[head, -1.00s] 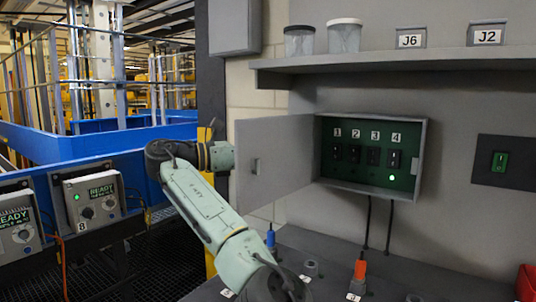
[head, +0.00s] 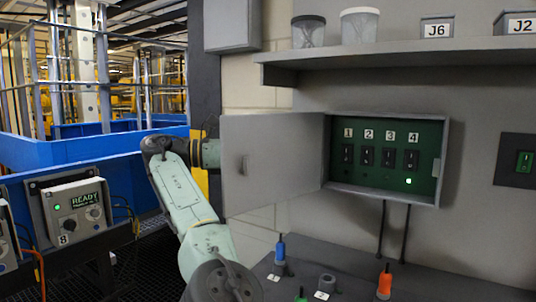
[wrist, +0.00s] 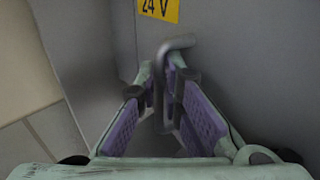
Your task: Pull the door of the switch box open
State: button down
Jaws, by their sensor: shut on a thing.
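The switch box (head: 384,194) is a grey wall cabinet with a green panel and several numbered black switches. Its grey door (head: 290,150) stands wide open, swung out to the left, with its inner face showing. A small latch piece (head: 244,165) is on that face near the free edge. In the wrist view, the door's outer face (wrist: 250,60) has a yellow 24 V label (wrist: 158,9). My gripper (wrist: 162,88) is shut on the bent grey handle (wrist: 176,43) on this face. In the head view, my gripper is hidden behind the door.
A shelf (head: 400,53) with two jars and the J6 and J2 blocks is above the box. A ledge (head: 340,265) with blue and orange plugs is below. A control box marked READY (head: 75,214) and a blue conveyor frame (head: 80,155) are at left.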

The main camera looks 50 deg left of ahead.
jog(key=shift+w+r+h, duration=0.1)
jog(key=shift+r+h, duration=0.2)
jog(key=shift+r, duration=0.4)
jog(key=c, duration=1.9)
grip_release()
jog(key=shift+a+f, duration=0.1)
jog(key=shift+a, duration=0.15)
jog(key=shift+o, duration=0.9)
jog(key=shift+d, duration=0.1)
jog(key=shift+f, duration=0.1)
